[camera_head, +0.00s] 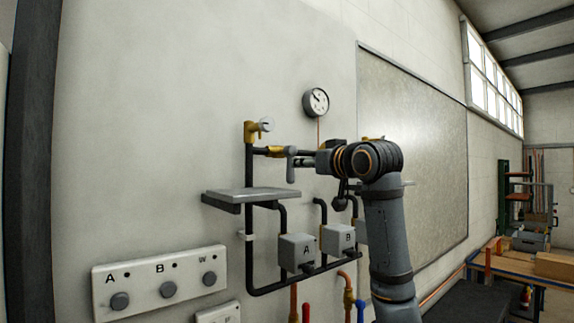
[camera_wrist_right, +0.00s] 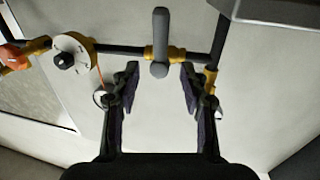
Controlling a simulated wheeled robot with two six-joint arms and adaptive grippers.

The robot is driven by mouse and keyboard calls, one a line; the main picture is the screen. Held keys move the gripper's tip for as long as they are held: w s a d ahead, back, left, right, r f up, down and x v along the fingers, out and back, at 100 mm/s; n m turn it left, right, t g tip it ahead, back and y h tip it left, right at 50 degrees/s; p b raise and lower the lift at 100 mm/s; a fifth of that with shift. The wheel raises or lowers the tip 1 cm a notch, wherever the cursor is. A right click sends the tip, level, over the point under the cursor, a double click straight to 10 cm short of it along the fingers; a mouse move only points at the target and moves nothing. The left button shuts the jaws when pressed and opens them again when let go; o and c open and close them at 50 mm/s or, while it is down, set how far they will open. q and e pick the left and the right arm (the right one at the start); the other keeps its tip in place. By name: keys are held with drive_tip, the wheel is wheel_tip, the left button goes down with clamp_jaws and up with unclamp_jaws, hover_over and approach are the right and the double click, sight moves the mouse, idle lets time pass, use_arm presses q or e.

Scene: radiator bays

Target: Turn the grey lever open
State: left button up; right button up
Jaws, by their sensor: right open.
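The grey lever (camera_head: 291,164) hangs down from a brass valve body (camera_head: 274,151) on the dark wall pipe. In the right wrist view the lever (camera_wrist_right: 160,42) lies along the middle of the picture, across its brass fitting (camera_wrist_right: 176,54). My right gripper (camera_head: 306,159) comes in from the right, close to the lever. In the wrist view its two dark fingers (camera_wrist_right: 159,74) are spread wide, with the lever's end in line with the gap and clear space on both sides. I see no contact. My left gripper is out of view.
A grey shelf (camera_head: 250,195) juts out below the valve. A round gauge (camera_head: 316,102) is above my gripper. Grey boxes A (camera_head: 297,252) and B (camera_head: 338,238) sit on lower pipes. A white button panel (camera_head: 160,283) is at lower left.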

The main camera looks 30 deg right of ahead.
sight(290, 164)
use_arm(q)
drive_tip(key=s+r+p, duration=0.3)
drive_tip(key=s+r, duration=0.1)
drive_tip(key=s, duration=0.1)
use_arm(e)
drive_tip(key=w+p, duration=0.1)
drive_tip(key=w, duration=0.5)
drive_tip(key=w+d+p, duration=0.1)
drive_tip(key=w, duration=0.3)
drive_tip(key=shift+d+p, duration=0.1)
drive_tip(key=shift+p, duration=0.2)
drive_tip(key=shift+w, duration=0.15)
drive_tip(key=shift+s, duration=0.4)
drive_tip(key=shift+c, duration=0.8)
drive_tip(key=shift+w, duration=0.1)
drive_tip(key=shift+c, duration=1.3)
drive_tip(key=shift+w, duration=0.1)
drive_tip(key=shift+c, duration=2.3)
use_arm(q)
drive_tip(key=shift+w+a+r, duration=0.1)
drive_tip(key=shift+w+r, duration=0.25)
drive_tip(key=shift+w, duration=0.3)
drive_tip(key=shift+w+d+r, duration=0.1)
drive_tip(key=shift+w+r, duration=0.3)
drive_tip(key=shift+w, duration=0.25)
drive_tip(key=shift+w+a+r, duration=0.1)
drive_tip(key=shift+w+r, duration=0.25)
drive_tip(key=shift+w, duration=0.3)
use_arm(e)
clamp_jaws()
